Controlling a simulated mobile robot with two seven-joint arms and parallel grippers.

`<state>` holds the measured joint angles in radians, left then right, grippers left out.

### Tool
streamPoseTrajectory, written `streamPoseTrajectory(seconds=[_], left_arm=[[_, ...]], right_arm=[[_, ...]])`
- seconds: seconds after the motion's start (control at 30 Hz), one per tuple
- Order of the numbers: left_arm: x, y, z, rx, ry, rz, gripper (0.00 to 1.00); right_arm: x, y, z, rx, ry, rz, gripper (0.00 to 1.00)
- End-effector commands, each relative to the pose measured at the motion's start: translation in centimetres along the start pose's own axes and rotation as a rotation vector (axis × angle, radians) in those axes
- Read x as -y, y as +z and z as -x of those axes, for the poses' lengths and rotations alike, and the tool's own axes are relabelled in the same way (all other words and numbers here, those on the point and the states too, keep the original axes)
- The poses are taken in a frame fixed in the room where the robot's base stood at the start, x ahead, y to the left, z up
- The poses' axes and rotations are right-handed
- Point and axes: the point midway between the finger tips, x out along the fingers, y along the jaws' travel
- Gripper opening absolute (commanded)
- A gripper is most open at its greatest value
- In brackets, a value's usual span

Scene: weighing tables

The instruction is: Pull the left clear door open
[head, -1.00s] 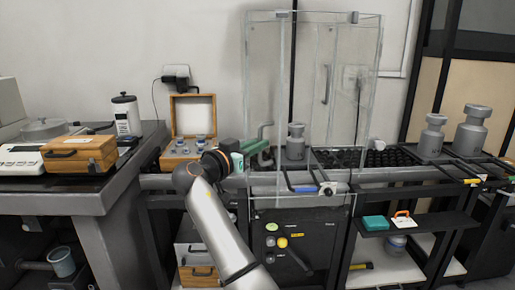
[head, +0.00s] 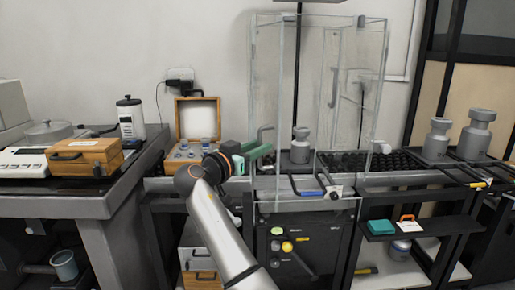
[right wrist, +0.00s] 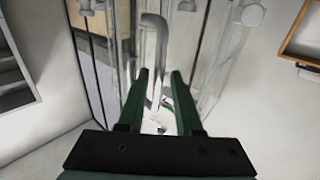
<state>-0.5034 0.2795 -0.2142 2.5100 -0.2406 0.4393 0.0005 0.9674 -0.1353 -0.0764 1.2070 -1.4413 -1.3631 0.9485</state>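The left clear door (head: 268,75) is the transparent pane on the left side of the tall clear case (head: 345,70). It looks shut. Its grey bar handle (head: 262,131) stands out at the left, just above my right gripper (head: 262,151). My right gripper has dark green fingers. In the right wrist view the right gripper (right wrist: 161,72) is open, with a clear gap between its fingertips. The grey handle (right wrist: 154,35) shows between and beyond the fingers, nearer the left one. I cannot tell whether they touch. My left gripper is not in view.
Inside the case stands a grey weight (head: 300,150). An open wooden box (head: 198,117) of small weights stands left of my gripper. A wooden case (head: 85,157) rests on the left table (head: 75,205). Two larger grey weights (head: 437,139) stand at the right.

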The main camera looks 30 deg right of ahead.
Motion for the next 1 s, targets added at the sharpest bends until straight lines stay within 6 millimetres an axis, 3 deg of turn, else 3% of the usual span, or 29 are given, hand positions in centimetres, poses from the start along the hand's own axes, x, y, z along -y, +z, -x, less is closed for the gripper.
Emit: streamPoseTrajectory(seconds=[0.33, 0.47, 0.8, 1.0], left_arm=[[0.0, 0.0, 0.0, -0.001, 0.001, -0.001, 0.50], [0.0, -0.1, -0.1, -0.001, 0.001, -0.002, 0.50], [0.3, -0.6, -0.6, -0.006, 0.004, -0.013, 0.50], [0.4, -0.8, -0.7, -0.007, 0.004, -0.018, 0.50]], right_arm=[[0.0, 0.1, 0.2, 0.001, 0.001, 0.000, 0.45], [0.0, 0.1, 1.3, 0.002, -0.001, 0.000, 0.45], [0.1, 0.0, 8.4, 0.002, -0.002, 0.001, 0.45], [0.1, 0.1, 11.5, 0.002, 0.000, 0.001, 0.45]])
